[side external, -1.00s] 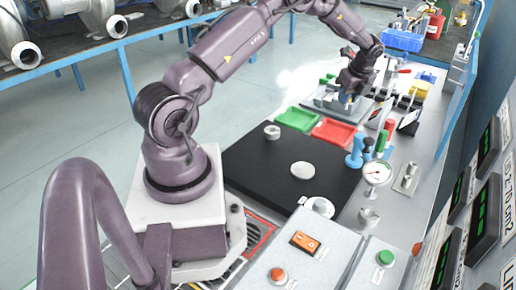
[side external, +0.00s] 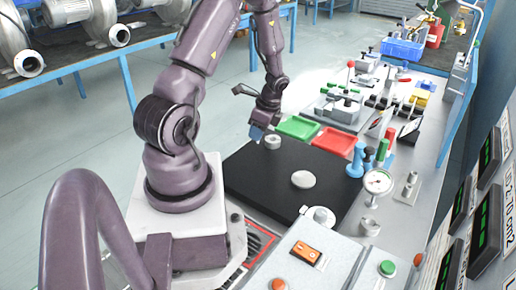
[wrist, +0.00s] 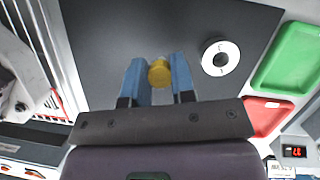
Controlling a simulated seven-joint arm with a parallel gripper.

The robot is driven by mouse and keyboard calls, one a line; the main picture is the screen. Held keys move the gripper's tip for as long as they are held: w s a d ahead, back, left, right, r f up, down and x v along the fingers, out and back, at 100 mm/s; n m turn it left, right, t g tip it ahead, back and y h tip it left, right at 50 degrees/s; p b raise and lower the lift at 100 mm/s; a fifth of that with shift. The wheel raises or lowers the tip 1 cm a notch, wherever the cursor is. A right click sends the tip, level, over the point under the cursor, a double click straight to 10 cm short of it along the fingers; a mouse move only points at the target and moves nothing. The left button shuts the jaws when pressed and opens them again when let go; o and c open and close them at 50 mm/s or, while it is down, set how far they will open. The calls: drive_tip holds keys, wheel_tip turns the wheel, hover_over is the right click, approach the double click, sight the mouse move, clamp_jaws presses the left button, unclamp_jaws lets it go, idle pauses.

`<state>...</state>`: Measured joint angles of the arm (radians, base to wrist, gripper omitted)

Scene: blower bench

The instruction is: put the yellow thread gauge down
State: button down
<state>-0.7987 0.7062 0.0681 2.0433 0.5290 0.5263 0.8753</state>
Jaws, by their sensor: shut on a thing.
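The yellow thread gauge (wrist: 159,72) shows in the wrist view as a round yellow piece between the blue fingers. My gripper (wrist: 159,76) is shut on it. The gauge cannot be made out in the side view. In the wrist view the dark mat (wrist: 100,40) lies behind the gauge; the gap between them is hard to judge.
A green tray (side external: 298,127) and a red tray (side external: 334,141) lie beyond the mat. A pale disc (side external: 303,179) lies on the mat. Blue posts and a dial gauge (side external: 377,182) stand to the right.

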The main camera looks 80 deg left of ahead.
drive_tip(key=shift+f, duration=2.3)
drive_tip(key=shift+f, duration=0.25)
drive_tip(key=c, duration=1)
unclamp_jaws()
drive_tip(key=shift+f, duration=0.1)
drive_tip(key=shift+o, duration=0.2)
